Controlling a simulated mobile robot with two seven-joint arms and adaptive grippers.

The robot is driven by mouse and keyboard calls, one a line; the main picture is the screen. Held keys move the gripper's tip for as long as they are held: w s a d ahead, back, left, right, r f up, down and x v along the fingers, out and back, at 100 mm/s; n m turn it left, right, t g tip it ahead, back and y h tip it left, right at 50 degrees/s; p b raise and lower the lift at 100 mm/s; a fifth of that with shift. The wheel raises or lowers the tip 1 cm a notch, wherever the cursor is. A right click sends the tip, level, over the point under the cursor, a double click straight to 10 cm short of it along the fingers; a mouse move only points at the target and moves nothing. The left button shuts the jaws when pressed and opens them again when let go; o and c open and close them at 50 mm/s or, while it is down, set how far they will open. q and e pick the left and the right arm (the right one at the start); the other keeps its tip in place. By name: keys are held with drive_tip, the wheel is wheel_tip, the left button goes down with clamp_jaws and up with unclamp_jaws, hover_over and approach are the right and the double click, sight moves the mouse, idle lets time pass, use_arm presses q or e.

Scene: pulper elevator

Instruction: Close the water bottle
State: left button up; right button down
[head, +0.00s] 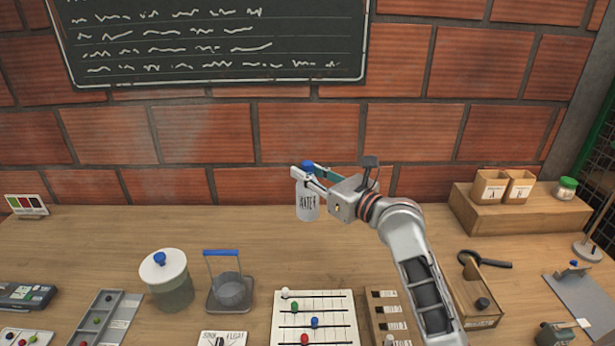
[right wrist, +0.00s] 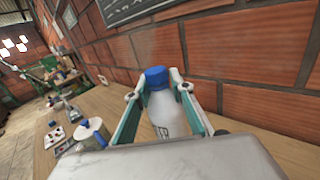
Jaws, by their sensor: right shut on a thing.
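The water bottle (head: 308,207) is a pale upright bottle with a dark WATER label, near the back of the table. Its blue cap (head: 307,165) shows at the top of the neck; I cannot tell whether it is seated fully. My right gripper (head: 304,172) comes in from the right and is shut around the blue cap, fingers on either side. In the right wrist view the cap (right wrist: 156,77) sits between the fingertips, with the white bottle body (right wrist: 166,112) below it. Whether the bottle's base touches the table is unclear. My left gripper is not in view.
On the table (head: 240,222), a jar with a blue-knobbed lid (head: 165,275), a blue-handled basket (head: 229,285) and a slider board (head: 315,320) stand in front. A wooden step with boxes (head: 520,210) is at right. The brick wall (head: 300,130) is close behind.

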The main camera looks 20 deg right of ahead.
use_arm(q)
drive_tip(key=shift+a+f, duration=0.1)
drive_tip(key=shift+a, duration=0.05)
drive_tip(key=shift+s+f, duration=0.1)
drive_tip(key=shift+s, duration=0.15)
use_arm(e)
drive_tip(key=s+d+f, duration=0.1)
drive_tip(key=s+f, duration=0.1)
drive_tip(key=s, duration=0.5)
drive_tip(key=s+d+f, duration=0.2)
drive_tip(key=s+f, duration=0.1)
drive_tip(key=s, duration=0.4)
drive_tip(key=s+d+f+y, duration=0.1)
drive_tip(key=s+f, duration=0.1)
drive_tip(key=s, duration=0.5)
drive_tip(key=shift+d+f, duration=0.35)
drive_tip(key=shift+f, duration=0.05)
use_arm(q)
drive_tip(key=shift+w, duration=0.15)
